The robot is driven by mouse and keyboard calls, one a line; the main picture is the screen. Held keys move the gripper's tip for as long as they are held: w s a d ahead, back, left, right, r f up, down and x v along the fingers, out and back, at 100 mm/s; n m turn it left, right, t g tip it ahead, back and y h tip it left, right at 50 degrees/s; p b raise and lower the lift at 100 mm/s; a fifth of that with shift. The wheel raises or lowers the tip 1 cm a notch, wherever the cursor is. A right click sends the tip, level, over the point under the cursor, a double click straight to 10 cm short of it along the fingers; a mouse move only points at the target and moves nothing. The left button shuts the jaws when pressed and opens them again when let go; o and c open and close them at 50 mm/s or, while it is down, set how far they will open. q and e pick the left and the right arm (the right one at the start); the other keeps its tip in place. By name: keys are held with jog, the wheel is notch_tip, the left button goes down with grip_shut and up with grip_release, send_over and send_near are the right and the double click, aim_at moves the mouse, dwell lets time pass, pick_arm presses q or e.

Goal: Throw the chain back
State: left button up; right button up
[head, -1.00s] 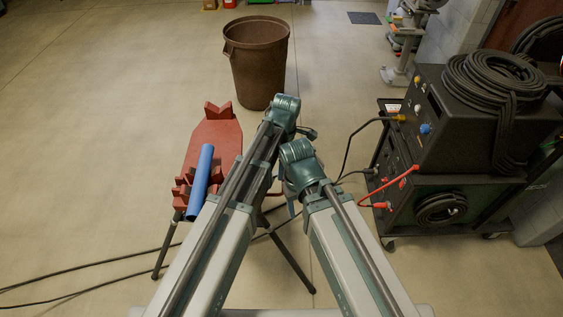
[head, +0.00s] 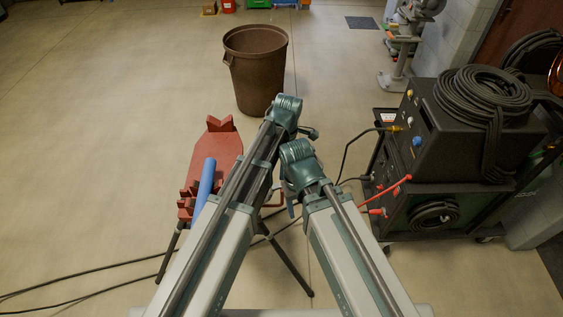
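A red tripod stand (head: 215,148) with V-shaped rests stands left of centre, with a blue pipe (head: 204,188) lying on it. My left arm crosses in front of its right side and hides part of it. A red bent handle (head: 276,199) shows between my arms. I cannot make out the chain. My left gripper (head: 312,133) shows only as a small dark part beyond the wrist. My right gripper (head: 291,209) is mostly hidden beneath its wrist, close to the red handle. I cannot tell whether either gripper is open or shut.
A brown bin (head: 255,75) stands beyond the stand. A black welding cart (head: 455,150) with coiled cables (head: 484,95) is on the right. Dark cables (head: 95,268) cross the floor at left. The floor at far left is open.

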pick_arm(q)
notch_tip(320, 180, up, 6)
jog(key=p, duration=0.5)
jog(key=shift+d, duration=0.15)
dwell(0.6)
jog(key=s+a+m, duration=0.5)
jog(key=a+m, duration=0.4)
jog(key=s+a+m, duration=0.6)
jog(key=a+m, duration=0.2)
jog(key=a, duration=0.1)
jog(key=s+d+f+m+b, duration=0.2)
jog(key=d+f+b, duration=0.3)
jog(key=f+b, duration=0.3)
jog(key=s+d+f+m+b, duration=0.2)
jog(key=d+f+b, duration=0.3)
jog(key=f+b, duration=0.3)
jog(key=shift+s+d+f+m+b, duration=0.25)
jog(key=shift+s+d+m+b, duration=0.15)
jog(key=shift+s, duration=0.4)
